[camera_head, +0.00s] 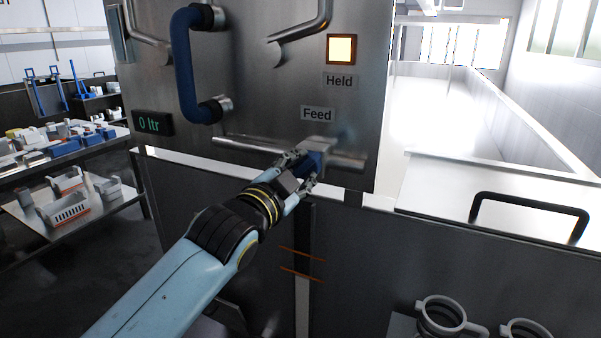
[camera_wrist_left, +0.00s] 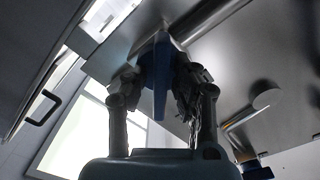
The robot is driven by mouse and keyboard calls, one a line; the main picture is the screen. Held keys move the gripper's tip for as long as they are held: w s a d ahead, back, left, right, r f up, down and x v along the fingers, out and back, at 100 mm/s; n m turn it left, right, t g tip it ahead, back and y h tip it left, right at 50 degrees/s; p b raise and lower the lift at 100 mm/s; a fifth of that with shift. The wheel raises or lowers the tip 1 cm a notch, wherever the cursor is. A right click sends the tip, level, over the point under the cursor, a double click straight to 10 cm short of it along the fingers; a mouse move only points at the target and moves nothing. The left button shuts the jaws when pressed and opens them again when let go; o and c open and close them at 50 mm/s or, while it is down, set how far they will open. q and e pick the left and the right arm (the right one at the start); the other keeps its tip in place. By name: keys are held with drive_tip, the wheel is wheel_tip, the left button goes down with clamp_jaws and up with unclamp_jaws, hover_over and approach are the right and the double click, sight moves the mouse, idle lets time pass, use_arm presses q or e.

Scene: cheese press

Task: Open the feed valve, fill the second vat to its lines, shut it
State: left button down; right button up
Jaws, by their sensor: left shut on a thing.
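My left gripper (camera_head: 303,172) is shut on the blue handle of the feed valve (camera_head: 313,160), just below the "Feed" label (camera_head: 317,114). The handle also shows between the fingers in the left wrist view (camera_wrist_left: 160,75). The valve sits on a horizontal metal pipe (camera_head: 245,143); my fingers partly cover the handle. Two orange lines (camera_head: 301,271) cross a vertical strip on the dark front below the valve. A display (camera_head: 152,123) reads "0 ltr". The lamp above the "Held" label (camera_head: 339,80) is lit yellow. My right gripper is out of view.
A large blue curved handle (camera_head: 181,65) stands out from the steel panel left of the valve. A black handle (camera_head: 530,210) is on the bright steel surface at right. Grey round clamps (camera_head: 440,312) lie at lower right. Shelves with white crates (camera_head: 68,208) stand at left.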

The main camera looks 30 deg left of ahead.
use_arm(q)
drive_tip(key=n+b, duration=0.1)
drive_tip(key=n, duration=0.3)
drive_tip(key=shift+f+n, duration=0.1)
drive_tip(key=shift+n, duration=0.2)
drive_tip(key=shift+n+b, duration=0.35)
drive_tip(key=shift+n, duration=1.55)
drive_tip(key=c, duration=1.3)
unclamp_jaws()
drive_tip(key=shift+c, duration=0.2)
drive_tip(key=s, duration=1.2)
drive_tip(key=shift+d, duration=0.35)
